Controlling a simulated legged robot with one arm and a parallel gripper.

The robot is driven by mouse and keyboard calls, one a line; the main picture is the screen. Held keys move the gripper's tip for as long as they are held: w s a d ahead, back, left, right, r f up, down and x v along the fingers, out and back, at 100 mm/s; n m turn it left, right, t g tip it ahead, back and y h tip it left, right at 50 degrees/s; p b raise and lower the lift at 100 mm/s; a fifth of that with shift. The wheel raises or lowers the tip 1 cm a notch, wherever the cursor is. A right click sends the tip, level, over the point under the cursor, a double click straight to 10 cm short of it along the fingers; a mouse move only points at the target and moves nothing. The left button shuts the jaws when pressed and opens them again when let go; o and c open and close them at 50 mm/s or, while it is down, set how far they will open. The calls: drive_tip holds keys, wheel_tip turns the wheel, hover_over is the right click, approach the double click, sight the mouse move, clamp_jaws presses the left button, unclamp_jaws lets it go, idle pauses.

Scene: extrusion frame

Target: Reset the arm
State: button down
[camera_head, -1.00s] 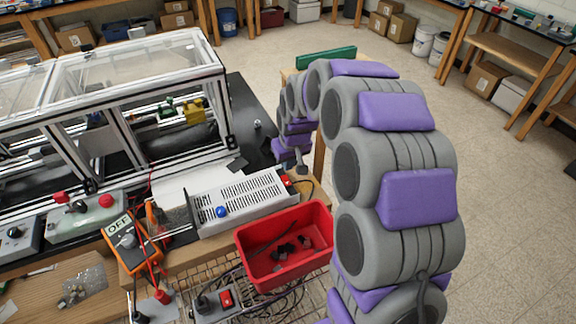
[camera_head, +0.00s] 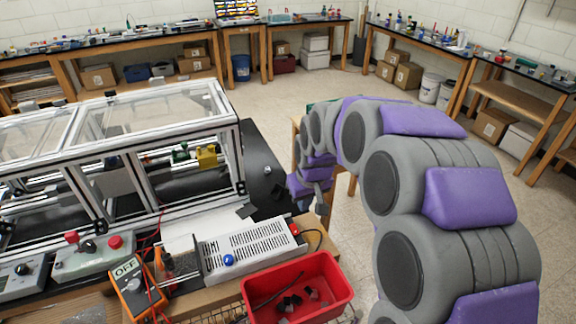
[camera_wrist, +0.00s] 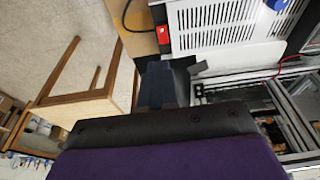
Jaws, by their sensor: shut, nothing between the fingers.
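My arm, grey with purple pads, arches over the right side of the head view and bends down at its far end. My gripper (camera_head: 322,205) hangs there, beside the right edge of the bench, to the right of the extrusion frame (camera_head: 240,150). In the wrist view my gripper (camera_wrist: 160,84) shows as a dark shape beyond the purple and black wrist body. Its fingers are together with nothing between them. The white perforated power supply (camera_head: 255,248) lies in front of the frame, and it also shows in the wrist view (camera_wrist: 215,27).
A red bin (camera_head: 300,290) with small dark parts stands at the bench's front. An orange multimeter (camera_head: 135,287) lies left of the power supply. A wooden stool or table (camera_wrist: 85,105) stands beside the bench. Open floor (camera_head: 300,75) lies beyond, with benches along the walls.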

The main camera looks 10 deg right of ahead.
drive_tip(key=s+a+r+m+g, duration=0.1)
drive_tip(key=s+g, duration=0.3)
drive_tip(key=s, duration=3.1)
drive_tip(key=shift+a+m+g+h, duration=0.15)
drive_tip(key=shift+m+g+h, duration=0.15)
drive_tip(key=shift+m, duration=0.3)
drive_tip(key=shift+a, duration=0.15)
